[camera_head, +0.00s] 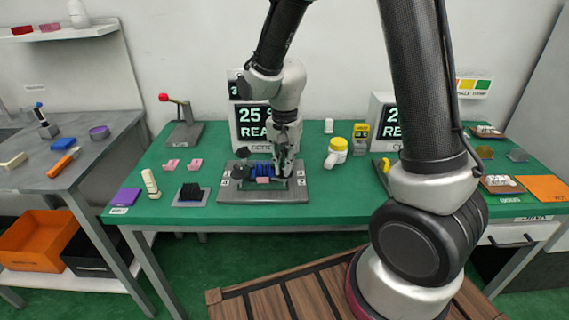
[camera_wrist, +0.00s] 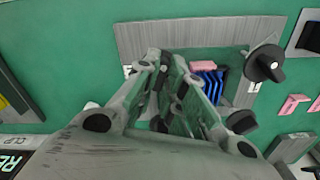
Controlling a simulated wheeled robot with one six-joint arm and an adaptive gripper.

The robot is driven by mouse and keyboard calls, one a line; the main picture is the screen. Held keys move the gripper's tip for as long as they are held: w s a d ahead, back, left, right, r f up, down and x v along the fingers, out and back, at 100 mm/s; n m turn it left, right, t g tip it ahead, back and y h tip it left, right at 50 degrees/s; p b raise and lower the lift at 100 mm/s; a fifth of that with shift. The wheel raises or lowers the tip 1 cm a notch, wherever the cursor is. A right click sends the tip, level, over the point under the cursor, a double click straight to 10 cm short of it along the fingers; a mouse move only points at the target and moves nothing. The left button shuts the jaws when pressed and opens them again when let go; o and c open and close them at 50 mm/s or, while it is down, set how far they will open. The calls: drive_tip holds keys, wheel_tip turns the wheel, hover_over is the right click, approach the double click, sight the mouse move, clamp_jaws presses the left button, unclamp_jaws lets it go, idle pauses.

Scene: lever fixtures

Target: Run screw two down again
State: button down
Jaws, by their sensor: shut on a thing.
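The clamp fixture is a grey plate (camera_head: 232,196) on the green bench, with a blue ribbed block (camera_head: 262,166) and a pink piece (camera_head: 264,180) at its middle. Two black screw knobs stand at its left; one knob (camera_head: 239,171) is at the front, and the other also shows in the wrist view (camera_wrist: 242,122). My gripper (camera_head: 284,167) points down over the plate's right side, beside the blue block. Its fingers are close together in the wrist view (camera_wrist: 170,65), shut on a screw knob mostly hidden between them. I cannot read that screw's number.
A display (camera_head: 252,122) reading "25" stands behind the plate. Bare green bench lies between.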

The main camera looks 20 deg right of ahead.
drive_tip(key=m, duration=0.4)
drive_tip(key=shift+m, duration=0.4)
idle(0.4)
drive_tip(key=c, duration=1.5)
unclamp_jaws()
wheel_tip(320, 180, up, 12)
